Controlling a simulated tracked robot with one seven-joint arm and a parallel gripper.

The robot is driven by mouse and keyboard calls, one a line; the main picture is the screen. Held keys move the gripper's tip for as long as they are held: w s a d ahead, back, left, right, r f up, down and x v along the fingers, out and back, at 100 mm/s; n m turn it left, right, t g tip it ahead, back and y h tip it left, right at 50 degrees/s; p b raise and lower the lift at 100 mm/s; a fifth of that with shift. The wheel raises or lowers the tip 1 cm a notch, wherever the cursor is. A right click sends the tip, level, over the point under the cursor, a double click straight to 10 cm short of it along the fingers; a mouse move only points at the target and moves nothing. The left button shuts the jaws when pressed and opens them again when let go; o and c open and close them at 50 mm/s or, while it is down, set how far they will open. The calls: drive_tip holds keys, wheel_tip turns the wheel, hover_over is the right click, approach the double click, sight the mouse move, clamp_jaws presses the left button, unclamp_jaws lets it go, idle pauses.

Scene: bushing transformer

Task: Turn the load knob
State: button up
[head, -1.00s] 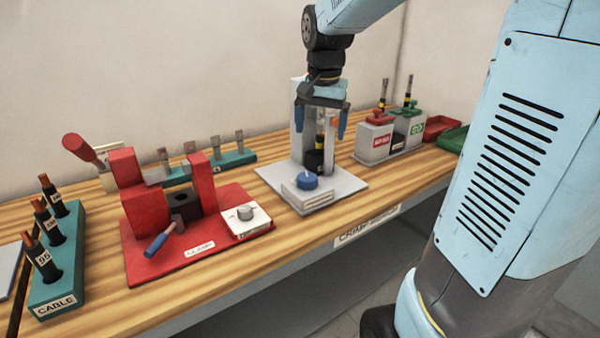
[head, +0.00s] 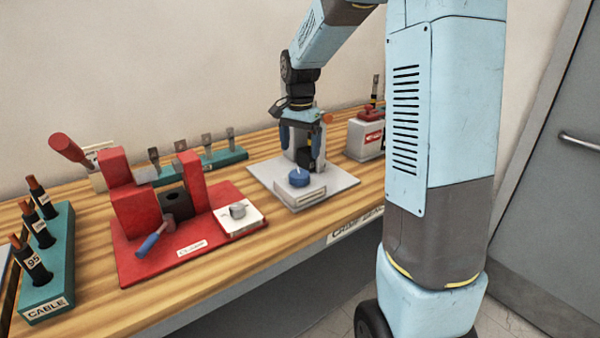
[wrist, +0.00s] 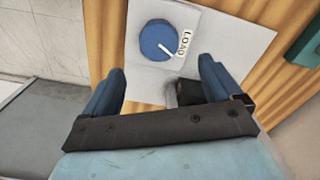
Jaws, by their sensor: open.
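The load knob (head: 299,177) is a round blue dial with a white pointer line, on a light box at the front of a grey plate (head: 339,187). In the wrist view the knob (wrist: 158,38) lies beyond the fingertips, beside a "LOAD" label (wrist: 183,45). The pointer there slants down and to the right. My gripper (head: 303,150) is open and empty, above and behind the knob in the head view. In the wrist view my gripper (wrist: 160,78) has its blue fingers spread, with no visible contact with the knob. The post behind is partly hidden by my gripper.
A red fixture with a blue-handled lever (head: 152,243) and a grey knob (head: 238,211) stands to the left. A teal cable rack (head: 58,270) is at far left. A grey box with a red top (head: 366,136) is to the right. The bench front edge is clear.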

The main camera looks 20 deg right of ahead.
sight(300, 173)
wheel_tip(300, 173, down, 9)
drive_tip(key=shift+r, duration=0.1)
idle(0.3)
drive_tip(key=shift+c, duration=0.4)
drive_tip(key=c, duration=1)
drive_tip(key=shift+o, duration=0.2)
